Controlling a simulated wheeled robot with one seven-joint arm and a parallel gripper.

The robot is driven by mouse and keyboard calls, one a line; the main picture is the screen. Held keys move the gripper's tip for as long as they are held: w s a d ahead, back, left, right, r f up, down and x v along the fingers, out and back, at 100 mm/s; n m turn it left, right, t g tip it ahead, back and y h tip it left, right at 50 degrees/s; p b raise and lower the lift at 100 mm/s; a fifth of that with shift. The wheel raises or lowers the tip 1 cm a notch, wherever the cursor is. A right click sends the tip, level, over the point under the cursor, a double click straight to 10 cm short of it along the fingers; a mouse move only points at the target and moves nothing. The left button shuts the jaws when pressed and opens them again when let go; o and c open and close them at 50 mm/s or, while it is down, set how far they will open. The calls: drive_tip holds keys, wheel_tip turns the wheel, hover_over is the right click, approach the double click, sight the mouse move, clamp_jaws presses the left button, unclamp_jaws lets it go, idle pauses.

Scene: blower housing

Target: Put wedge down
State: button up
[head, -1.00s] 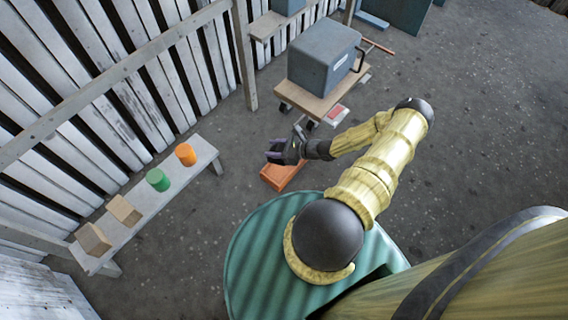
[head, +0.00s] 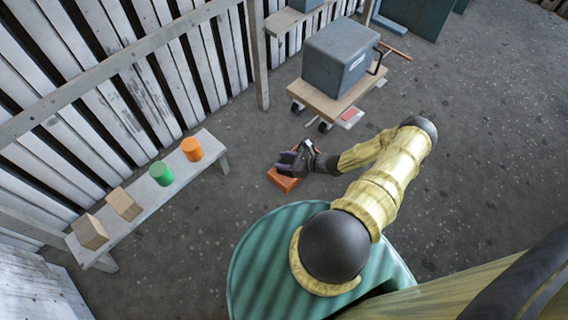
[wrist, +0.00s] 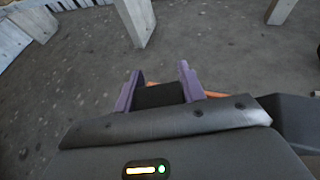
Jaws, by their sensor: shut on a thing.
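The wedge's full shape is hidden by the gripper. Orange edges show behind and beside it in the wrist view. I cannot tell whether the wedge touches the orange thing.
A grey housing (head: 340,57) sits on a wheeled wooden cart (head: 328,104) beyond my gripper. A bench (head: 150,197) at left bears an orange cylinder (head: 191,149), a green cylinder (head: 161,173) and two tan blocks. Open floor lies to the right.

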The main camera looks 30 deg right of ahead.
drive_tip(key=shift+f, duration=0.6)
drive_tip(key=shift+f, duration=0.2)
drive_tip(key=o, duration=1.1)
drive_tip(key=shift+r, duration=0.1)
